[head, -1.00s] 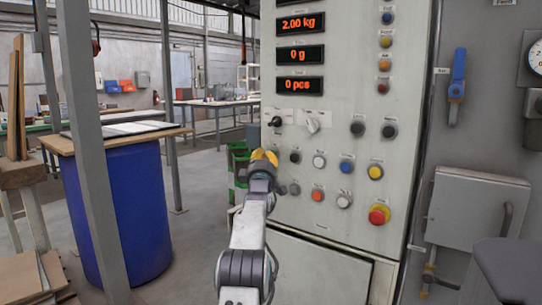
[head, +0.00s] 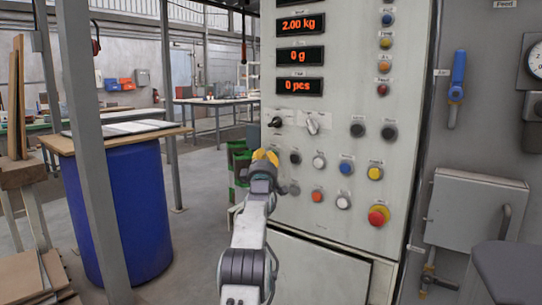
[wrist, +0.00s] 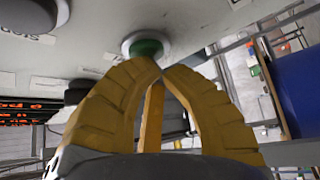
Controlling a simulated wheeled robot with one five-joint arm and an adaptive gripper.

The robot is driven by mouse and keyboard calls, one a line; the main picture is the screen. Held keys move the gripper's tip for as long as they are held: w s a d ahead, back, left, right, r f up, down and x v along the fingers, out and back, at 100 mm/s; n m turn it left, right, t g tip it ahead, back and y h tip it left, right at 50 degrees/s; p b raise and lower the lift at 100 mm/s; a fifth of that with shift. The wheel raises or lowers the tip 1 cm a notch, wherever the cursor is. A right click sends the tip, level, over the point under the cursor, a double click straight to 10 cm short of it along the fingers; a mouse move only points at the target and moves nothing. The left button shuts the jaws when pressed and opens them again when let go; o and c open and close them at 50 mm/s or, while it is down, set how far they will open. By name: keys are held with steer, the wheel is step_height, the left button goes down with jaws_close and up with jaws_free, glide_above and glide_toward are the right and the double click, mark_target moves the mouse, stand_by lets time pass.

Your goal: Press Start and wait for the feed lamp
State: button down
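My gripper (head: 265,154) is at the left part of the bagger's control panel (head: 335,200). In the wrist view, its yellow fingers (wrist: 160,72) meet at the tips with nothing between them. A green button (wrist: 146,47) in a pale ring is right at the fingertips; I cannot tell whether they touch it. The gripper hides this button in the head view. A column of lamps has a blue lamp (head: 388,18), a yellow lamp (head: 386,42), an amber lamp (head: 384,65) and a red lamp (head: 382,90). None looks clearly lit, and their labels are too small to read surely.
Displays read 2.00 kg (head: 301,24), 0 g (head: 299,55) and 0 pcs (head: 299,87). Close by are a black button (head: 295,157), a white button (head: 318,162) and an orange button (head: 317,196). A red emergency stop (head: 378,215) sits lower right. A blue barrel (head: 120,215) stands left.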

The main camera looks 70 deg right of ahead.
steer(key=shift+a+f+b, duration=0.15)
steer(key=shift+a+b, duration=0.2)
steer(key=shift+b, duration=0.5)
steer(key=shift+w+a+b, duration=0.1)
steer(key=shift+a+b, duration=0.2)
steer(key=shift+b, duration=0.15)
steer(key=shift+w+r, duration=0.1)
steer(key=shift+r, duration=0.1)
stand_by(0.6)
